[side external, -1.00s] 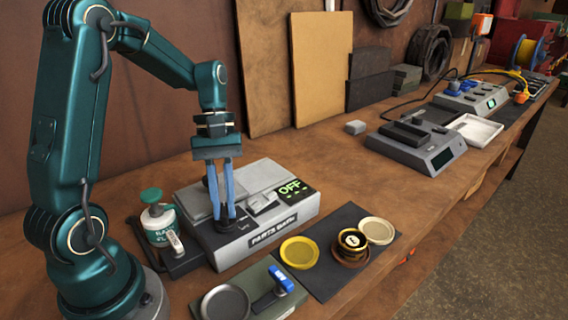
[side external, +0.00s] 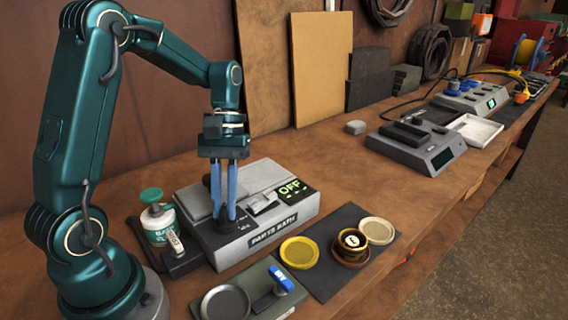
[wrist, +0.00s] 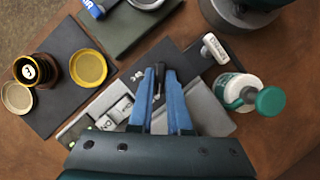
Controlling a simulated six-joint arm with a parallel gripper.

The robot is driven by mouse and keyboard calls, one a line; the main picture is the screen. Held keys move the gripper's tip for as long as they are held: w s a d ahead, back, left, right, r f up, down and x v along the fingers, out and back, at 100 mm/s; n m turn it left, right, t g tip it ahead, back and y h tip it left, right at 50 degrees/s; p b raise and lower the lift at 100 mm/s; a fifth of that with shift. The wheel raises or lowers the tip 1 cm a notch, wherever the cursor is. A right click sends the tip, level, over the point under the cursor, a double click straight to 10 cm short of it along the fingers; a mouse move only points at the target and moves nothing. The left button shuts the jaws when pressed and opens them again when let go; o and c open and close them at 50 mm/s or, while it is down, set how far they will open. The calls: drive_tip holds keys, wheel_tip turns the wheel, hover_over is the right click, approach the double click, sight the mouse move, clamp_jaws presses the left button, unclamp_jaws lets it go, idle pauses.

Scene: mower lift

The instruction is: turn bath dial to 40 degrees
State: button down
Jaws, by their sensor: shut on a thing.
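The parts bath (side external: 262,224) is a grey box labelled "PARTS BATH" on the bench, with a green display (side external: 293,189) reading "OFF". Its dial (side external: 236,223) is a small dark knob on the front left of the top, mostly hidden by my fingers. My gripper (side external: 231,214) points down with its blue fingers shut on the dial. In the wrist view my gripper (wrist: 160,76) closes around a dark upright piece of the dial (wrist: 157,90). The dial's pointer and scale are too small to read.
A bottle with a green cap (side external: 156,214) stands left of the bath. A dark mat (side external: 334,285) with a yellow lid (side external: 299,252), a stacked jar (side external: 351,244) and a pale lid (side external: 377,230) lies at the front right. A blue-handled lever block (side external: 273,290) sits in front.

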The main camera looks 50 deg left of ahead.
drive_tip(key=c, duration=0.9)
unclamp_jaws()
drive_tip(key=shift+o, duration=0.2)
drive_tip(key=shift+v, duration=2.6)
drive_tip(key=s+d+r+m+t+y, duration=0.2)
drive_tip(key=s+d+m+t+y, duration=0.1)
drive_tip(key=s+d+m+t, duration=0.4)
drive_tip(key=shift+d+r+m+t, duration=0.25)
drive_tip(key=shift+d+m+t, duration=0.15)
drive_tip(key=shift+m+t, duration=0.55)
